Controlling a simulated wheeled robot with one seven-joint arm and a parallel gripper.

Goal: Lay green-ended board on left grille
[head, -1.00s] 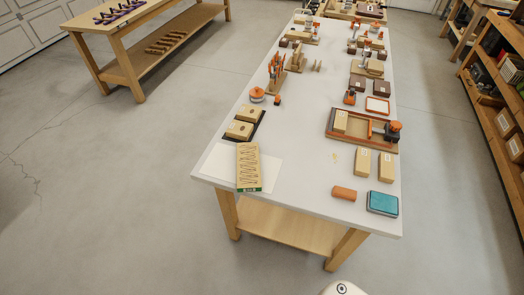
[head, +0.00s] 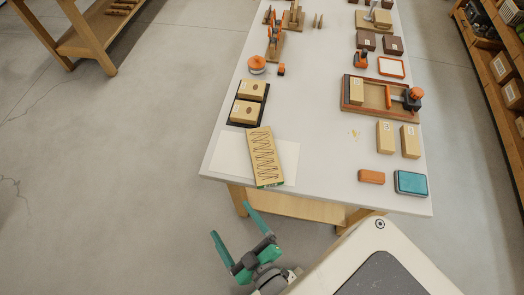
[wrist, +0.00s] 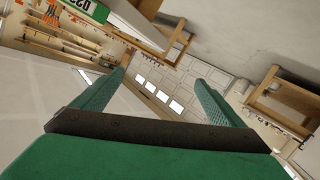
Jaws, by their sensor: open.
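The green-ended board (head: 263,155) is tan with dark zigzag lines and a green near end. It lies at the bench's near left, over a white sheet, its green end near the front edge. The wrist view shows a green end with white lettering (wrist: 88,9) at the top left, likely this board's. My gripper (head: 232,221) is open and empty, off the bench's near left side, below the board in the head view. Its two green fingers (wrist: 155,86) are spread in the wrist view. I cannot identify the left grille with certainty.
Two tan blocks sit on a dark tray (head: 238,124) behind the board. A teal-topped box (head: 411,183), an orange block (head: 371,177) and a brown framed tray (head: 352,105) occupy the right side. The bench top (head: 320,140) is clear in the middle.

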